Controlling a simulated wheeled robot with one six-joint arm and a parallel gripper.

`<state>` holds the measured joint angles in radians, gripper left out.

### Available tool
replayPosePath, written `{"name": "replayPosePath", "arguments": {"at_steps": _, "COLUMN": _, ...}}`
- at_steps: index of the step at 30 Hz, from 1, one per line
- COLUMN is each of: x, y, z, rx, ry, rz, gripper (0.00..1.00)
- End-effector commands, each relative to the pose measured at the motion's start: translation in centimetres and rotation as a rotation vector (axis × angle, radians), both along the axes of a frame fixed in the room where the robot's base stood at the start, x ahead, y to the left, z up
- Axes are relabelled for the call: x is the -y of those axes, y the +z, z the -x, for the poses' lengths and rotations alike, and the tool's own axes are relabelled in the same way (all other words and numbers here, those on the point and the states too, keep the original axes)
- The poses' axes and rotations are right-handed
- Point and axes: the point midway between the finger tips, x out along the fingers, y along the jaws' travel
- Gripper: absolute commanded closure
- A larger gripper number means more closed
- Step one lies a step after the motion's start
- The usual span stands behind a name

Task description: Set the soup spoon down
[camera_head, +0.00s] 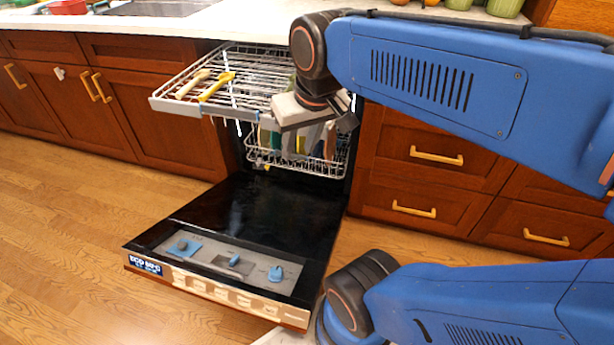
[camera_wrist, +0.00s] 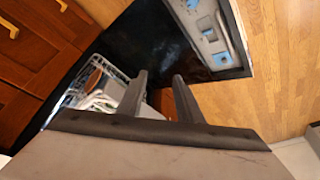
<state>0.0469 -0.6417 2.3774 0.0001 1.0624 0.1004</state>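My gripper (camera_wrist: 160,78) is open, with its two dark fingers apart and nothing seen between them in the wrist view. In the head view my gripper (camera_head: 318,112) hangs at the right side of the pulled-out upper dishwasher rack (camera_head: 262,58). A yellow utensil (camera_head: 217,86) and a pale beige utensil (camera_head: 193,83) lie on the left part of that rack, apart from my gripper. I cannot tell which of them, if either, is the soup spoon. Neither shows clearly in the wrist view.
The dishwasher door (camera_head: 250,213) lies open, with blue pieces on its inner panel. The lower rack (camera_head: 268,158) holds several dishes, partly hidden behind my gripper. Wooden cabinets flank the bay. A counter with a sink (camera_head: 160,8) runs above. Wooden floor (camera_head: 90,225) is clear at left.

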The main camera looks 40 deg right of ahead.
Motion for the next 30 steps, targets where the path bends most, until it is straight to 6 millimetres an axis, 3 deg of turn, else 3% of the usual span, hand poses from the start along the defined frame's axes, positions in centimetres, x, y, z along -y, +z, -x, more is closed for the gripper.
{"name": "replayPosePath", "arguments": {"at_steps": 3, "x": -0.6, "y": -2.2, "z": 2.2, "rx": 0.030, "ry": 0.062, "rz": 0.016, "gripper": 0.67}}
{"name": "replayPosePath", "arguments": {"at_steps": 10, "x": -1.2, "y": -4.8, "z": 4.3, "rx": 0.065, "ry": 0.133, "rz": 0.038, "gripper": 0.67}}
{"name": "replayPosePath", "arguments": {"at_steps": 30, "x": -1.3, "y": -5.1, "z": 4.6, "rx": 0.070, "ry": 0.144, "rz": 0.041, "gripper": 0.67}}
